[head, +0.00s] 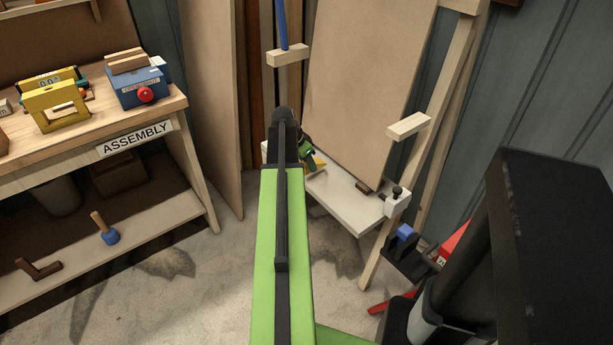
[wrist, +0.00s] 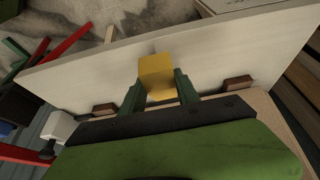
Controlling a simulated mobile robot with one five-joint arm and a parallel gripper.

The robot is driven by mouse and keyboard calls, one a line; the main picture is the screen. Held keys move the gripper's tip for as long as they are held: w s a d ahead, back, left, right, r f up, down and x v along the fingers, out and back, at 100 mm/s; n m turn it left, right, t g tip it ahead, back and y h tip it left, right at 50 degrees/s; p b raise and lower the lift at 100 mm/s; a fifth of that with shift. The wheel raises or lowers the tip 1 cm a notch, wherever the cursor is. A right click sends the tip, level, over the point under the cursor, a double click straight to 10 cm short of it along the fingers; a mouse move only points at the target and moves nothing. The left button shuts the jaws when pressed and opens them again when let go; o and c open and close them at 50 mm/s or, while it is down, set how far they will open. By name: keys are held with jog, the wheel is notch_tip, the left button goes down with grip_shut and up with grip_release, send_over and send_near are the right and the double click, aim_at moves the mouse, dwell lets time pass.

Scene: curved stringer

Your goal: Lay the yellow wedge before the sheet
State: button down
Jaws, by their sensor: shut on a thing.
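The yellow wedge (wrist: 156,73) is between the green fingers of my gripper (wrist: 159,92) in the wrist view. My gripper is shut on it. In the head view a bit of the wedge (head: 319,162) shows beside my gripper (head: 310,160), over the left part of the pale ledge (head: 345,199). I cannot tell whether the wedge touches the ledge. The large tan sheet (head: 367,90) leans upright at the back of the ledge; its edge (wrist: 268,112) shows in the wrist view. My arm hides the ledge's left end.
Two brown blocks (wrist: 237,84) (wrist: 104,110) sit on the ledge along the sheet, one on each side of my gripper. A white clamp (head: 396,203) with a black knob is at the ledge's right end. Wooden blocks (head: 408,126) (head: 288,56) flank the sheet. The assembly bench (head: 175,105) stands left.

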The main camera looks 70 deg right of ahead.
notch_tip(320, 180, down, 4)
jog(key=b, duration=0.4)
jog(key=shift+f, duration=0.2)
jog(key=shift+r+p, duration=0.25)
jog(key=shift+p, duration=0.05)
jog(key=shift+f, duration=0.2)
jog(key=c, duration=0.9)
grip_release()
jog(key=shift+r, duration=0.1)
jog(key=p+v, duration=1.1)
jog(key=v, duration=0.1)
